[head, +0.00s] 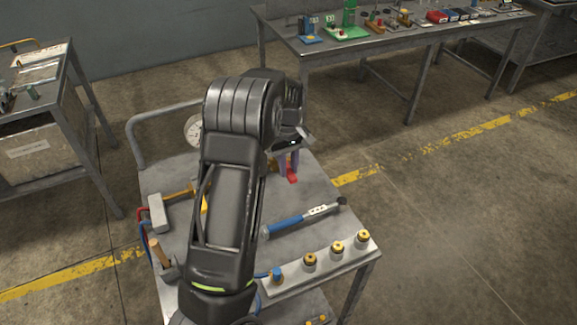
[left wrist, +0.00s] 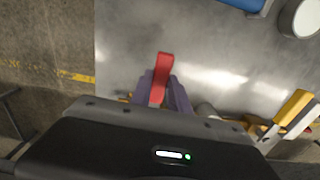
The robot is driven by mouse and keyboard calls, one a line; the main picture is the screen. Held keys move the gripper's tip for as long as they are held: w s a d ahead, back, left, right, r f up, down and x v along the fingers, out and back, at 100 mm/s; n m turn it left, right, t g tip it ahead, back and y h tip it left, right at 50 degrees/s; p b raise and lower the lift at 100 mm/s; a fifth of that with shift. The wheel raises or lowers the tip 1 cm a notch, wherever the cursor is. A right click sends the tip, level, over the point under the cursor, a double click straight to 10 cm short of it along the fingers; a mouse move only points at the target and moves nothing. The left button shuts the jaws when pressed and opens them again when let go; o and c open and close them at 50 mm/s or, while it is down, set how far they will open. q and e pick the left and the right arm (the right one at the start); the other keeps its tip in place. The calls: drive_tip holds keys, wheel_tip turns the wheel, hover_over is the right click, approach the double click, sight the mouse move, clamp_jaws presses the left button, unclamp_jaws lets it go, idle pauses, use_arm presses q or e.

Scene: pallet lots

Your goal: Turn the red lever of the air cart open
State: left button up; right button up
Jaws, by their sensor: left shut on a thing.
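The red lever (left wrist: 163,66) shows in the left wrist view, sticking out from between the fingers of my left gripper (left wrist: 163,90). In the head view the end of the red lever (head: 292,176) shows below the fingers of my left gripper (head: 288,162), which is shut on it. The air cart (head: 325,188) is a grey metal cart with a bent tube handle. My left arm hides the lever's base and the middle of the cart top. My right gripper is not in view.
A blue-handled tool (head: 300,218) lies on the cart, near a plate (head: 322,264) with several brass fittings. A gauge (head: 193,131) stands at the back. A workbench (head: 400,42) stands behind; floor to the right is clear.

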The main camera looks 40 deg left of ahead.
use_arm(q)
clamp_jaws()
idle(0.7)
